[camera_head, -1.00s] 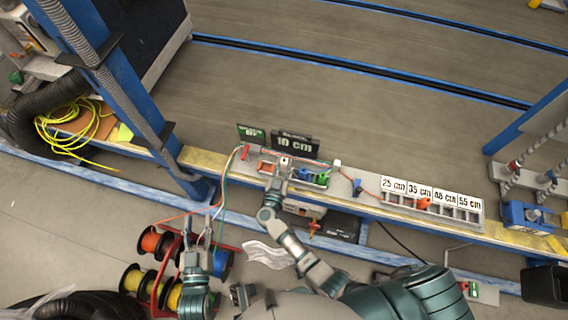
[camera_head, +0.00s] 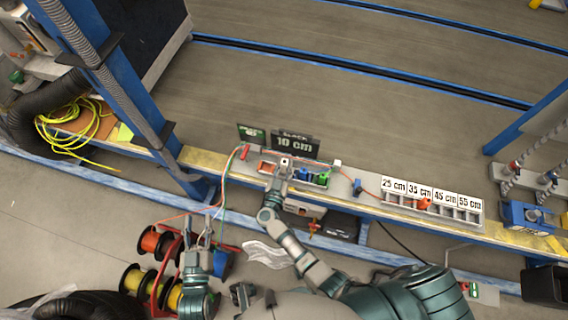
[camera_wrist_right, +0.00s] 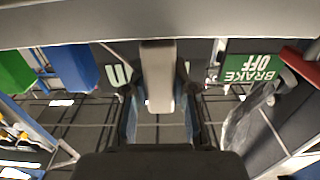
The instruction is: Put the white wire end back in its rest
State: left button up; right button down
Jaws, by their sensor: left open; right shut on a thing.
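My right gripper (camera_head: 282,170) is at the holder tray (camera_head: 293,181) on the bench. In the right wrist view it is shut on the white wire end (camera_wrist_right: 158,75), a pale block between the fingers (camera_wrist_right: 159,108). The tray holds an orange end (camera_head: 265,168) left of my gripper, and a blue end (camera_head: 305,174) and a green end (camera_head: 323,179) right of it. I cannot tell whether the white end touches its rest, as my gripper covers that spot. My left gripper (camera_head: 203,242) is open, low at the left, in front of the bench.
A black "10 cm" sign (camera_head: 294,143) and a green sign (camera_head: 250,133) stand behind the tray. A red lever (camera_head: 245,152) is at its left. Length slots (camera_head: 432,204) lie right. Thin wires run along the bench.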

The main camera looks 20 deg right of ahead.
aim_at(284, 172)
pick_arm(q)
jog(key=shift+f+b, duration=0.95)
jog(key=shift+f, duration=0.5)
pick_arm(e)
jog(key=shift+f, duration=1.65)
jog(key=c, duration=0.9)
grip_release()
jog(key=shift+r, duration=0.1)
pick_arm(q)
jog(key=shift+s, duration=0.1)
pick_arm(e)
jog(key=v, duration=0.7)
jog(key=shift+s+a, duration=0.2)
